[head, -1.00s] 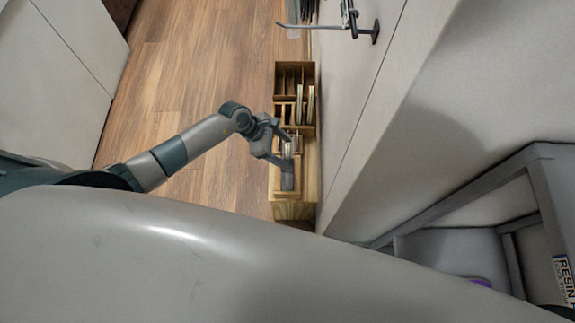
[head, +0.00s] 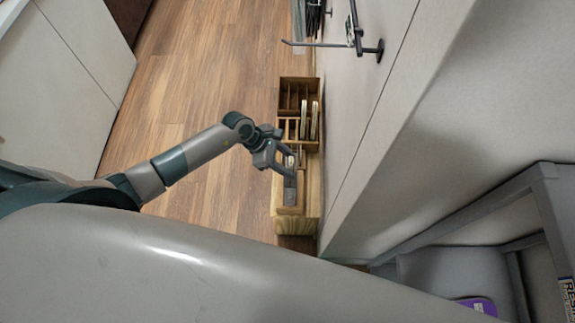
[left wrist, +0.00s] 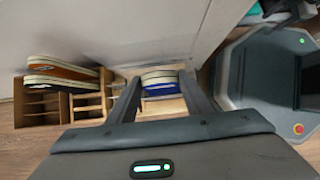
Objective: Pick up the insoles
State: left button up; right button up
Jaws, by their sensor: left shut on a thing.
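My left gripper (head: 289,182) is low over the near part of a wooden rack (head: 297,228). In the left wrist view its two fingers (left wrist: 160,98) are on either side of a blue-and-white insole pair (left wrist: 160,82), and the gripper is shut on it. This insole pair is mostly hidden in the head view. Light insoles (head: 314,120) also show in the head view. My right gripper is not in view.
A pale wall or cabinet side (head: 350,130) stands close along the right of the rack. A metal hook (head: 330,45) sticks out from it above. Wooden floor (head: 190,80) lies open to the left. A grey frame (head: 470,215) stands at right.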

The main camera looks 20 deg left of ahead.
pick_arm(q)
notch_tip(320, 180, up, 16)
jog(key=b, duration=0.2)
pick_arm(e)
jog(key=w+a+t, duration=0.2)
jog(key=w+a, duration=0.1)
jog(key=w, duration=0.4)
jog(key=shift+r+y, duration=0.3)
pick_arm(q)
jog(key=shift+r, duration=0.1)
